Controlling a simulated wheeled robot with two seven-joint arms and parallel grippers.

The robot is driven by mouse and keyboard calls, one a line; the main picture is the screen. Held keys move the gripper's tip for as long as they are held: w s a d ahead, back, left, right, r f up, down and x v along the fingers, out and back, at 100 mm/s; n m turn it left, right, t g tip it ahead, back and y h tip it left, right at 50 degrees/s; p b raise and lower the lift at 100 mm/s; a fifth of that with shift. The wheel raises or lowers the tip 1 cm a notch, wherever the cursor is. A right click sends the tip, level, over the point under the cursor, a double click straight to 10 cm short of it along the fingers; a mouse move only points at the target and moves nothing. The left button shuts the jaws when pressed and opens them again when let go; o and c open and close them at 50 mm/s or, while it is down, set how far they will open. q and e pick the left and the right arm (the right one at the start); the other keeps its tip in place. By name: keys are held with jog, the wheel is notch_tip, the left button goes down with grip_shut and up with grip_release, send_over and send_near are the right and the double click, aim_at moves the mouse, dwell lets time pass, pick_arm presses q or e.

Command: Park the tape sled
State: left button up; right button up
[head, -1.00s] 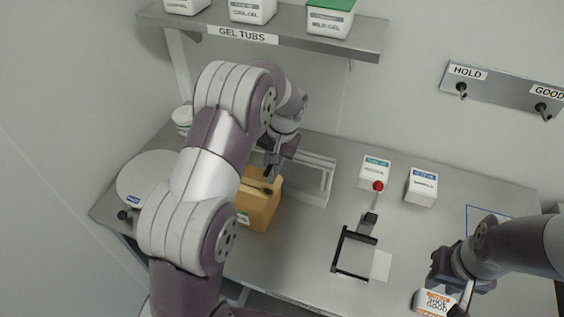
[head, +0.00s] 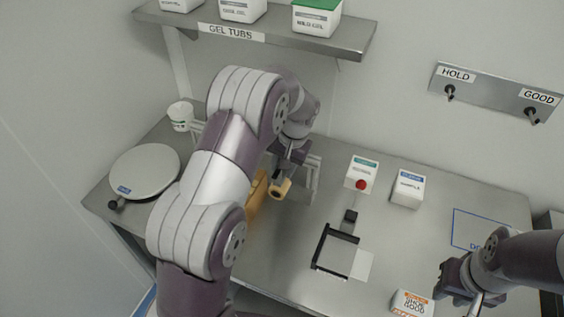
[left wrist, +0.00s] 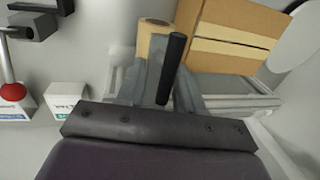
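The tape sled, a tan roll (head: 281,189) with a black bar handle (left wrist: 172,68), is at my left gripper (head: 286,170). In the left wrist view the fingers of my left gripper (left wrist: 163,88) close around the handle, with the roll (left wrist: 155,36) just beyond them. The sled appears held beside the right edge of a tan carton (head: 257,196); its height above the bench is unclear. The carton also shows in the left wrist view (left wrist: 235,25). My left arm hides part of it. My right gripper (head: 455,281) is low at the right, its fingers unclear.
A grey frame (head: 312,180) stands behind the left gripper. A black U-shaped fixture (head: 322,247) and a red-knobbed lever (head: 361,184) are to the right. Two white boxes, including a blue-labelled one (head: 408,190), stand behind. A round white plate (head: 145,170) is left. A shelf (head: 350,42) overhangs.

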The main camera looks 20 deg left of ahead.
pick_arm(q)
jog(key=shift+w+d+r, duration=0.1)
jog(key=shift+d+r, duration=0.1)
pick_arm(e)
jog(key=shift+d, duration=0.2)
pick_arm(q)
jog(key=shift+a, duration=0.2)
pick_arm(e)
jog(key=shift+a, duration=0.1)
